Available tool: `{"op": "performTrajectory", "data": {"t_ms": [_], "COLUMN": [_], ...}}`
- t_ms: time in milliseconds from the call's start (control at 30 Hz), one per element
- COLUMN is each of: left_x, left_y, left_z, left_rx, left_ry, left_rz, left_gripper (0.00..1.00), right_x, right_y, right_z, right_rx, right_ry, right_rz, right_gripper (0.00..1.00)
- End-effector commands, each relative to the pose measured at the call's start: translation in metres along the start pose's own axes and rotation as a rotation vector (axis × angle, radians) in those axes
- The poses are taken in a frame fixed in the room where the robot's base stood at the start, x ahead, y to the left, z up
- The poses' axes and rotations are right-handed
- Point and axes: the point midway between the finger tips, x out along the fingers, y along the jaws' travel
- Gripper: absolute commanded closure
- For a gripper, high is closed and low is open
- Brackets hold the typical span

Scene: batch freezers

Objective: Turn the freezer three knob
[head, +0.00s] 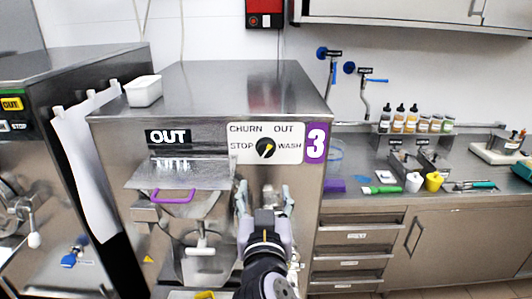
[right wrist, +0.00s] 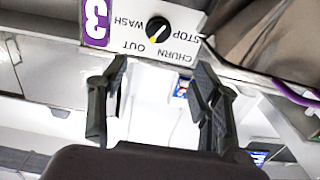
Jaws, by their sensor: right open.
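Freezer three (head: 205,85) is a steel cabinet with a purple "3" label (head: 316,143). Its black round knob (head: 265,148) sits on a white plate marked CHURN, OUT, STOP and WASH. The knob's yellow mark points up and right, toward OUT. My right gripper (head: 264,198) is open and empty, below the plate and in front of the freezer, apart from the knob. In the right wrist view the picture is upside down. There the knob (right wrist: 159,29) shows beyond the open fingers (right wrist: 161,78). My left gripper is not in view.
A hinged steel cover with a purple handle (head: 174,196) and a spout are left of my right gripper. A white tub (head: 144,91) stands on the freezer top. Another freezer (head: 30,130) is at the left. A counter with bottles (head: 411,119) is at the right.

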Motion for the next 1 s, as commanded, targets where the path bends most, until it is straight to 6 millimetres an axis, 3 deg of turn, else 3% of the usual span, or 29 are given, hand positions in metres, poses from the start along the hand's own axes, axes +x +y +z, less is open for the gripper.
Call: {"op": "performTrajectory", "data": {"t_ms": [167, 367, 700, 1000], "left_x": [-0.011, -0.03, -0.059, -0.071], "left_y": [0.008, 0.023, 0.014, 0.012], "left_z": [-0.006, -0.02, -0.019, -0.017], "left_rx": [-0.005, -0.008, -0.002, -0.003], "left_ry": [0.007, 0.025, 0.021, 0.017], "left_rz": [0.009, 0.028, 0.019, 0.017], "left_gripper": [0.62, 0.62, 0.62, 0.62], "right_x": [0.021, 0.064, 0.132, 0.167], "right_y": [0.001, 0.002, 0.001, 0.0], "right_z": [-0.004, -0.006, -0.004, -0.001], "right_rx": [-0.006, -0.007, -0.006, -0.004], "right_ry": [0.003, 0.001, 0.0, -0.001], "right_rz": [0.004, 0.004, 0.002, 0.0], "right_gripper": [0.42, 0.42, 0.42, 0.42]}}
